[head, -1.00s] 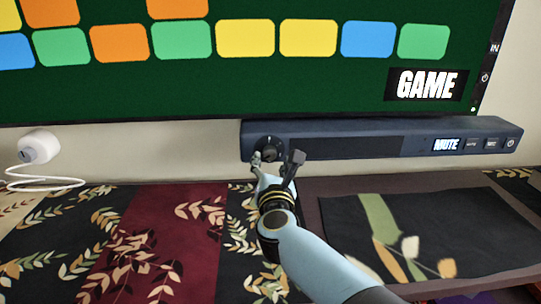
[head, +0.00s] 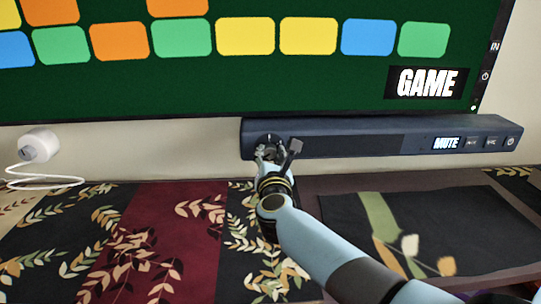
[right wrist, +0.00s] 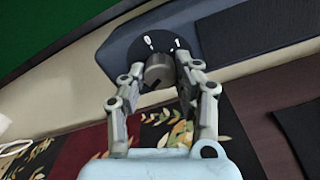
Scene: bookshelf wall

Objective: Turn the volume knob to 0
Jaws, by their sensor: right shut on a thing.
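The volume knob (right wrist: 158,70) is a short grey cylinder on a dark round dial at the left end of the soundbar (head: 350,145). In the head view the knob is mostly hidden behind my right gripper (head: 275,150). In the right wrist view my right gripper (right wrist: 165,72) has its fingers on either side of the knob and is shut on it. The soundbar's small display (head: 446,143) reads MUTE. My left gripper is not in view.
A large screen (head: 220,80) with coloured tiles and the word GAME is above the soundbar. A white round device (head: 40,146) with a coiled cable is at the left. Patterned cloth (head: 150,240) and a dark mat (head: 420,235) cover the surface in front.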

